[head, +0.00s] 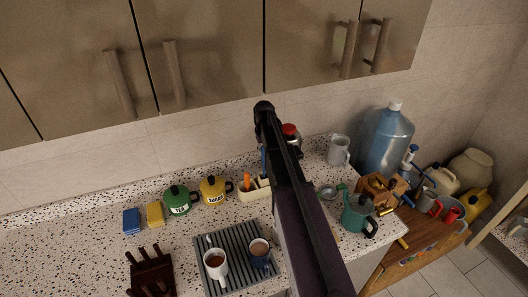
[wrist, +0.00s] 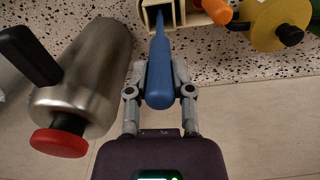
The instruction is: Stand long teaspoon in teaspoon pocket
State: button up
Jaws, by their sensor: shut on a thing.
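A blue-handled utensil (wrist: 158,75), which I take to be the long teaspoon, is held between the fingers of my gripper (wrist: 160,68) in the wrist view. Its narrow end points to a dark pocket of the cream holder (wrist: 193,18) and overlaps that opening; I cannot tell how deep it reaches. In the head view, a strip of the blue handle (head: 264,161) shows above the cream holder (head: 251,195). My arm hides the gripper and the holder's right part there. An orange-handled utensil (wrist: 217,10) stands in another pocket.
A steel flask with a red knob (wrist: 85,80) stands close left of my gripper in the wrist view. A yellow canister (head: 213,190) and green canister (head: 177,199) stand left of the holder. Mugs on a ribbed mat (head: 232,237) are in front.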

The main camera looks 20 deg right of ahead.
aim_at(264, 163)
jog(key=shift+f+b, duration=2.5)
jog(key=shift+f, duration=0.2)
jog(key=o, duration=0.9)
jog(key=shift+o, duration=0.2)
jog(key=shift+r, duration=0.15)
